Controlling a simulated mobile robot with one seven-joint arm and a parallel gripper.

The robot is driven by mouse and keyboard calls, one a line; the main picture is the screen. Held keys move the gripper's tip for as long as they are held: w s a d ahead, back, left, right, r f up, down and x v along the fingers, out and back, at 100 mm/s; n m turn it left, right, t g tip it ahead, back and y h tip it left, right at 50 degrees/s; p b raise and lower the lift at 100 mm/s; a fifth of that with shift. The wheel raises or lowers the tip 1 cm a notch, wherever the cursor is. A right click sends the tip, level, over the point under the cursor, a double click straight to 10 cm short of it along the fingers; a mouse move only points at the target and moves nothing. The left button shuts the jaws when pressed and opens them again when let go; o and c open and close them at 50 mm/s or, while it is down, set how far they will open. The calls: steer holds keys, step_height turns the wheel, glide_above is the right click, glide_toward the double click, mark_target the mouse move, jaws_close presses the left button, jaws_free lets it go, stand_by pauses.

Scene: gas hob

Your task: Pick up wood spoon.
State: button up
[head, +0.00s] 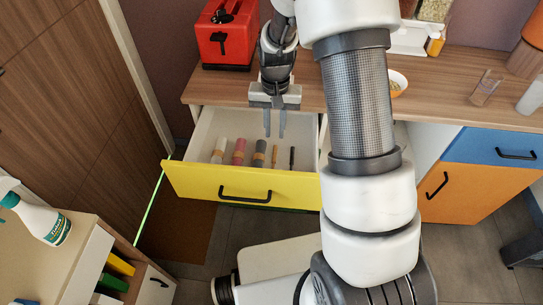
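The yellow-fronted drawer (184,182) is open and holds several slim items in a row. A thin tan stick-like item (275,155) among them looks most like the wood spoon, but it is too small to be sure. My gripper (275,134) points down above the back part of the drawer. Its two grey fingers are apart, with nothing seen between them. The tan item appears just below and in front of the fingertips in the picture; the height gap is hard to judge.
Beside the tan item lie a thin dark item (292,158), a grey-and-brown one (259,154), a red-brown one (238,152) and a pale-topped one (218,151). A red appliance (228,38) stands on the wooden counter above. A white spray bottle (40,220) stands at lower left.

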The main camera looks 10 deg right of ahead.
mark_target(273, 163)
step_height(273, 163, down, 14)
steer(key=shift+s+a+f+b, duration=0.1)
steer(key=shift+a+f+b, duration=0.1)
steer(key=shift+b, duration=0.9)
jaws_close()
